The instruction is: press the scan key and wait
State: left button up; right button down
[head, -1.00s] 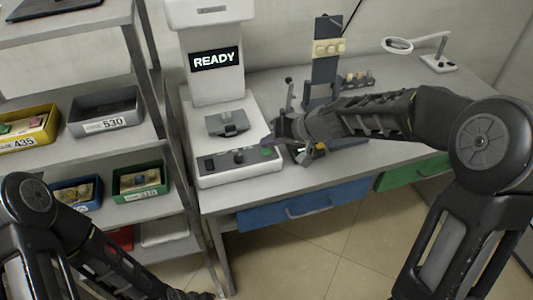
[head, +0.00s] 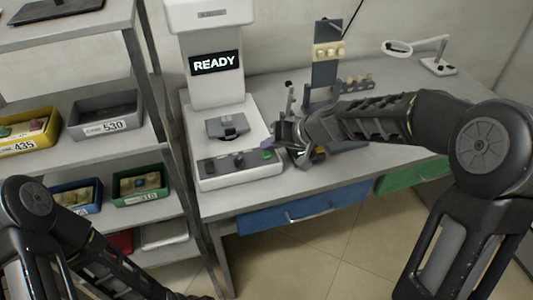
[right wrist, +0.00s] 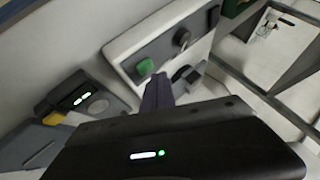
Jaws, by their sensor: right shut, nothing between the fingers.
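The white scanner machine (head: 218,85) stands on the bench, its screen (head: 214,62) reading READY. A grey part (head: 227,125) rests on its platform. Its front panel carries dark controls (head: 239,160) and a green key (head: 267,155); no label on the key is legible. The green key (right wrist: 145,67) also shows in the right wrist view, uncovered. My right gripper (head: 268,144) is shut and empty, its purple-tinted tip close to the key; the wrist view shows the tip (right wrist: 157,88) beside the key, apparently not covering it. My left gripper is out of view; only its arm shows.
A shelf rack with bins, including a grey bin (head: 106,115) marked 530, stands at left. A dark stand (head: 326,75) and a ring lamp (head: 418,50) are on the bench. A small device (right wrist: 80,98) with a lit display lies beside the scanner.

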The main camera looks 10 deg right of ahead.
aim_at(270, 156)
dwell(0.9)
jog(key=shift+f+b, duration=0.4)
jog(key=shift+b, duration=0.25)
jog(key=shift+f+b, duration=0.5)
jog(key=shift+b, duration=0.1)
dwell(0.5)
jog(key=shift+r, duration=0.1)
jog(key=shift+r+p, duration=0.65)
jog(key=shift+r, duration=0.15)
jog(key=shift+r+p, duration=1.95)
jog(key=shift+r, duration=0.6)
